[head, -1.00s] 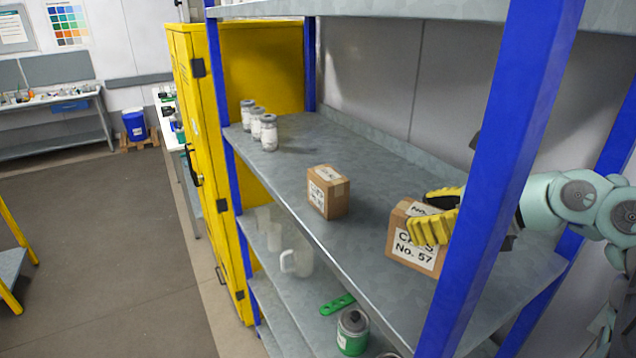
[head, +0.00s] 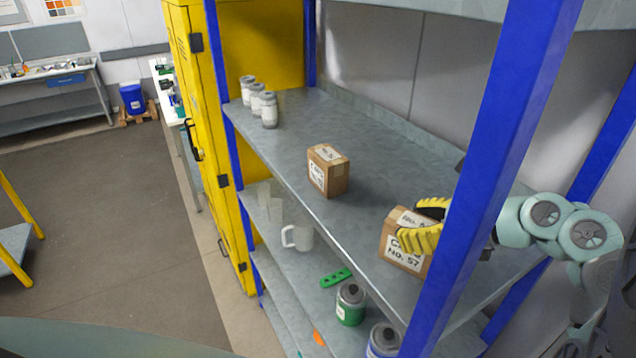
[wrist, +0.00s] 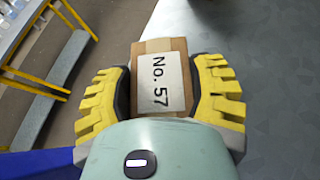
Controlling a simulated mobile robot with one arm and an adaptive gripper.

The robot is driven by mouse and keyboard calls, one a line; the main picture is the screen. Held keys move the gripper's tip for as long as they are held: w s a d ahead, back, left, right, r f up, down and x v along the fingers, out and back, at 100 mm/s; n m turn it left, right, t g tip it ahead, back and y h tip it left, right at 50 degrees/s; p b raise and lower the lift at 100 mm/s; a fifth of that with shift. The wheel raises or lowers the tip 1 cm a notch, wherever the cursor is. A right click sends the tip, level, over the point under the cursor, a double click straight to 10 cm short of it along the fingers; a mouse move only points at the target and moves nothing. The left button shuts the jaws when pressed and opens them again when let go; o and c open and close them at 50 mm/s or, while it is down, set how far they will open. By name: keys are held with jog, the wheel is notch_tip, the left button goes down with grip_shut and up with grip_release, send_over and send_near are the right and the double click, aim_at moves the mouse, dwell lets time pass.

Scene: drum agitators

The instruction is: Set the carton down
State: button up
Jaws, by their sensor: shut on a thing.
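A brown carton (head: 402,256) with a white label reading "No. 57" is at the right part of the grey metal shelf (head: 375,180), near its front edge. My gripper (head: 428,226) has its yellow padded fingers closed on the carton. In the wrist view the carton (wrist: 160,70) sits between the two yellow fingers of my gripper (wrist: 163,95), one on each side. I cannot tell whether the carton's underside touches the shelf. The blue upright hides part of my gripper and wrist in the head view.
A second carton (head: 328,170) stands further left on the same shelf. A blue upright (head: 490,180) rises in front of my wrist. The lower shelf holds a white mug (head: 298,237) and cans (head: 350,303). Shelf space between the cartons is clear.

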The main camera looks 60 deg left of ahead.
jog(key=o, duration=1.4)
jog(key=shift+b+v, duration=3.25)
jog(key=shift+v, duration=2.8)
